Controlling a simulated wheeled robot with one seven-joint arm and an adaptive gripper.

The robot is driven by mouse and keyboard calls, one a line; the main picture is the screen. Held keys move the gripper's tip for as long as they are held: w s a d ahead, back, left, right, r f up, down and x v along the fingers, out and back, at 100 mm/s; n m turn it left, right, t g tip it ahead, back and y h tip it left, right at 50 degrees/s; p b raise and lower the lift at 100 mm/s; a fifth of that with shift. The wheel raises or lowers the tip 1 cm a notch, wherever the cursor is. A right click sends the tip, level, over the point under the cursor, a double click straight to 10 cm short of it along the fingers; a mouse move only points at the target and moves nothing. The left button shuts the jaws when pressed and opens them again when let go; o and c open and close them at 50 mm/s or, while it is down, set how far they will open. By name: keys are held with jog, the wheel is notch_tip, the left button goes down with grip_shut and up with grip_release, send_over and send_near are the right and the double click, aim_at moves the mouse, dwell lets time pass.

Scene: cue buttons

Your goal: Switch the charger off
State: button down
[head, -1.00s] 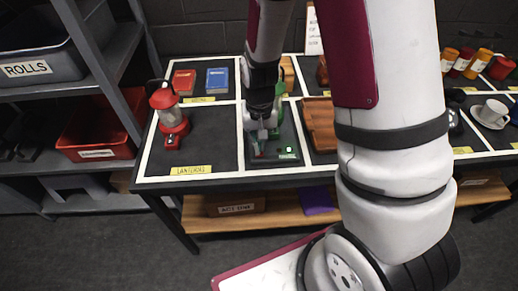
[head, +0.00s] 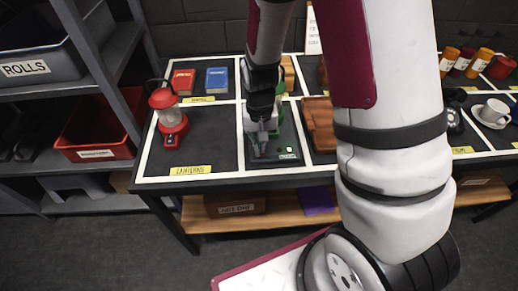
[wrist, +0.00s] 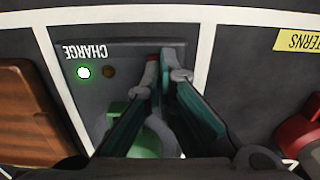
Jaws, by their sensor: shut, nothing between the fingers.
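The charger (head: 290,141) is a dark grey-green unit in the table cell beside the lanterns. In the wrist view its face (wrist: 110,28) shows an upside-down "CHARGE" label, a lit green light (wrist: 83,72) and an unlit brown dot (wrist: 109,71). A green part (wrist: 146,143) of it is partly behind my fingers. My gripper (head: 261,151) is shut and empty, pointing down over the front left of the charger. In the wrist view my fingertips (wrist: 165,73) are over its face, with a bit of red beside one. Whether they touch it I cannot tell.
A red lantern (head: 171,117) stands in the cell to the left. A brown wooden tray (head: 318,124) lies to the right. Red and blue books (head: 217,79) lie behind. A shelf with a red bin (head: 98,132) stands left of the table.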

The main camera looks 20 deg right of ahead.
jog(key=shift+f+b, duration=0.35)
jog(key=shift+f, duration=0.35)
dwell(0.3)
jog(key=shift+r+p, duration=2.25)
jog(key=shift+r, duration=1.3)
jog(key=shift+r, duration=0.2)
jog(key=s+r+n+t, duration=0.15)
jog(key=s+r, duration=0.45)
jog(key=r, duration=0.6)
jog(key=s+r+n+t, duration=0.15)
jog(key=s+r, duration=0.35)
jog(key=r, duration=0.6)
jog(key=s+r+t, duration=0.2)
jog(key=s+r, duration=0.2)
jog(key=s, duration=0.4)
jog(key=shift+s+d+r+n, duration=0.15)
jog(key=shift+s+n, duration=0.05)
jog(key=shift+n, duration=0.1)
